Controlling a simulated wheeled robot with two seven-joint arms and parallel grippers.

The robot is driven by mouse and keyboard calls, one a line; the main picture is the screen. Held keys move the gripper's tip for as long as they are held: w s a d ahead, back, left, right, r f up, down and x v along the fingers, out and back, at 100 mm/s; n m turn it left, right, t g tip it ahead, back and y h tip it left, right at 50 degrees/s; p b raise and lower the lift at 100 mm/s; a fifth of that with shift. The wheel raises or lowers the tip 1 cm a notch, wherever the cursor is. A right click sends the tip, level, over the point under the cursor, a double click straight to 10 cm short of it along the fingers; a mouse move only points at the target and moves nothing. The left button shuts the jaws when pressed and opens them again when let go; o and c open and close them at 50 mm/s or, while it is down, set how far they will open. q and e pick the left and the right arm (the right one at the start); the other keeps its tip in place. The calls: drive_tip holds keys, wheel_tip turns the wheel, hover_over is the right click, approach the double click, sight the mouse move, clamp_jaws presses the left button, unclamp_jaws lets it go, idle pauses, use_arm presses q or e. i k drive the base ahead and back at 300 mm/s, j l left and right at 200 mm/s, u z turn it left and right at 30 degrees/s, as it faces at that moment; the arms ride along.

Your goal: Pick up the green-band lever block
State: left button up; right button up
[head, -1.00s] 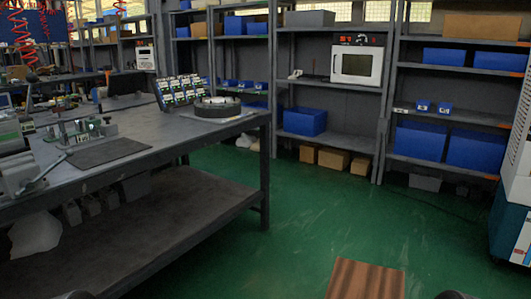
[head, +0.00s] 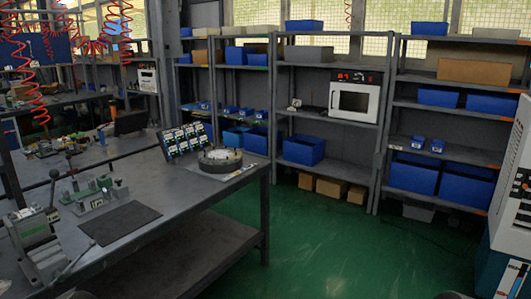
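Two lever-type devices stand on the grey workbench (head: 170,220) at the left of the head view. The nearer one is a grey device with green on its upper part (head: 34,232) and an upright black-knobbed lever beside it. Farther back is a smaller grey-and-green clamp-like device (head: 92,196). I cannot make out a clear green band on a lever block, so I cannot tell which thing is the named one. My grippers do not show; only small dark shapes, unclear, touch the bottom edge of the picture.
A dark mat (head: 120,222) lies on the bench, with a tilted rack of small parts (head: 182,141) and a round dark fixture (head: 220,160) beyond it. Shelves (head: 345,146) with blue bins line the back. A white machine (head: 508,215) stands at right. The green floor between is clear.

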sight(32, 227)
drive_tip(key=u, duration=1.45)
drive_tip(key=i+z, duration=0.3)
drive_tip(key=i, duration=0.15)
drive_tip(key=i+j+z, duration=0.25)
drive_tip(key=i, duration=0.2)
drive_tip(key=i+j+z, duration=0.15)
drive_tip(key=i+z, duration=0.15)
drive_tip(key=i, duration=0.2)
